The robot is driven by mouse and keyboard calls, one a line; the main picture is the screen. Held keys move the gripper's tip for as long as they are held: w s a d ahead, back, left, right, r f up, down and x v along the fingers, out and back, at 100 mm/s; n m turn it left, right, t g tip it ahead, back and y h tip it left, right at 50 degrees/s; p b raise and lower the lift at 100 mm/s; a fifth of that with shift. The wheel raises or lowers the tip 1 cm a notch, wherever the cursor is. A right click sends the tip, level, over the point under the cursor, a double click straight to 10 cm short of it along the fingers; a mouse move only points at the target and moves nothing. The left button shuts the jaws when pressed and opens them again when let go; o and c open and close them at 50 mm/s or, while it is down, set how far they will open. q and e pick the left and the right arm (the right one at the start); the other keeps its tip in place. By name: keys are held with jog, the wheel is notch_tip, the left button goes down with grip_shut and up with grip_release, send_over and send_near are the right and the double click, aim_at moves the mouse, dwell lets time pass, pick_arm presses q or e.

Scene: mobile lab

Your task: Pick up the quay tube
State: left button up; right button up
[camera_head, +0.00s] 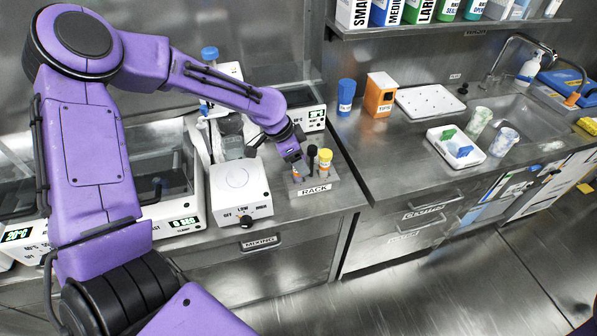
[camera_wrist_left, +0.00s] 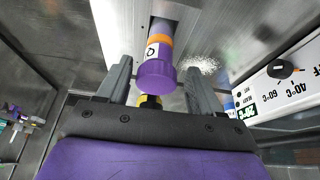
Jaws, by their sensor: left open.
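A tube with a purple cap (camera_wrist_left: 155,75) and an orange band bearing a dark letter, perhaps a Q, stands between the fingers of my left gripper (camera_wrist_left: 158,88) in the left wrist view. The fingers are open, one on each side, with gaps visible beside the cap. In the head view my left gripper (camera_head: 293,160) is low over the left end of the rack (camera_head: 316,191) and mostly hides this tube. A black-capped tube (camera_head: 312,151) and a yellow-capped tube (camera_head: 325,157) stand in the rack, right of the gripper. My right gripper is not in view.
A white mixing device (camera_head: 240,195) stands left of the rack, close to my arm. A blue-capped container (camera_head: 346,97), an orange tips box (camera_head: 380,94) and a white tray (camera_head: 430,101) sit at the back right. The counter front edge runs just before the rack.

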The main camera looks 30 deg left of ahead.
pick_arm(q)
jog(key=shift+s+r, duration=0.15)
jog(key=shift+c, duration=1.2)
grip_shut()
